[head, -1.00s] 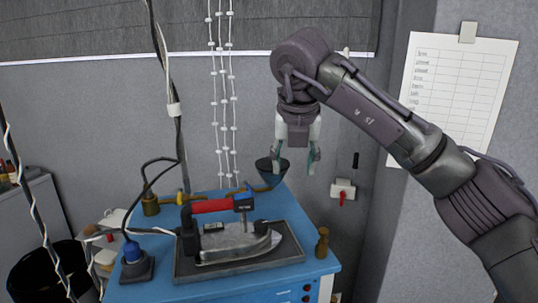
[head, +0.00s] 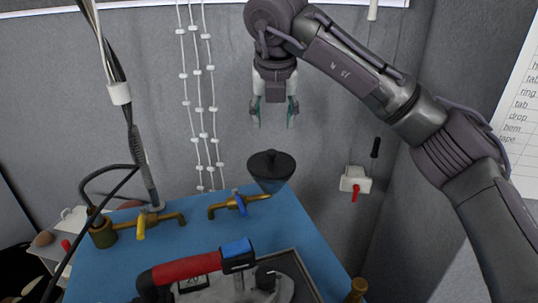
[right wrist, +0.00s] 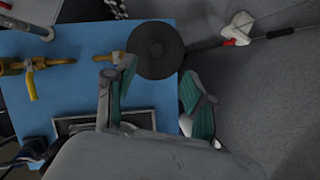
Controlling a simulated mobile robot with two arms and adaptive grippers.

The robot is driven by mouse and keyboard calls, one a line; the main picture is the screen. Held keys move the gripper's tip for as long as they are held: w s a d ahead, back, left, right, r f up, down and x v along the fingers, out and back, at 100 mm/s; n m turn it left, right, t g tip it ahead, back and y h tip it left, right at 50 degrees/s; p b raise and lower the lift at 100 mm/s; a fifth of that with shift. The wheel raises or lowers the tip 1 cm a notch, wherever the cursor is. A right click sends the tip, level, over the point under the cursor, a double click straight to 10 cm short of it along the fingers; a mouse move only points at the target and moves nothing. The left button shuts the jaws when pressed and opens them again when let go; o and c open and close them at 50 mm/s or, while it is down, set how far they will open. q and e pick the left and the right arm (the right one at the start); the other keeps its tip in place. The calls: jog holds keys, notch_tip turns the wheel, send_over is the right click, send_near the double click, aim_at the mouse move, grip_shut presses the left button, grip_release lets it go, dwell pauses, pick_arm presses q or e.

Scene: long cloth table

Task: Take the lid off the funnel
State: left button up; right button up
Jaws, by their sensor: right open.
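In the right wrist view the lid (right wrist: 155,50) shows from above as a dark disc and hides the funnel below. My left gripper is not in view.
Brass taps with a yellow handle (head: 141,228) and a blue handle (head: 238,201) stand left of the funnel. An iron with a red handle (head: 187,268) rests on a tray in front. Beaded cords (head: 203,100) hang behind.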

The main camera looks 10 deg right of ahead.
jog(key=p, duration=0.1)
send_over(271, 151)
jog(key=s, duration=0.2)
notch_tip(271, 151, down, 4)
jog(key=shift+s+f, duration=0.15)
jog(key=shift+f, duration=0.05)
jog(key=shift+p+x, duration=0.5)
jog(key=shift+x, duration=0.5)
jog(key=p+x, duration=0.2)
jog(key=x, duration=0.1)
jog(key=shift+a+f, duration=0.2)
jog(key=shift+f, duration=0.1)
jog(key=shift+w+d+f, duration=0.1)
jog(key=shift+w+f, duration=0.1)
jog(key=shift+f, duration=0.3)
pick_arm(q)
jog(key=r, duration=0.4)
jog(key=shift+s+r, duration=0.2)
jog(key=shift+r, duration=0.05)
pick_arm(e)
grip_shut()
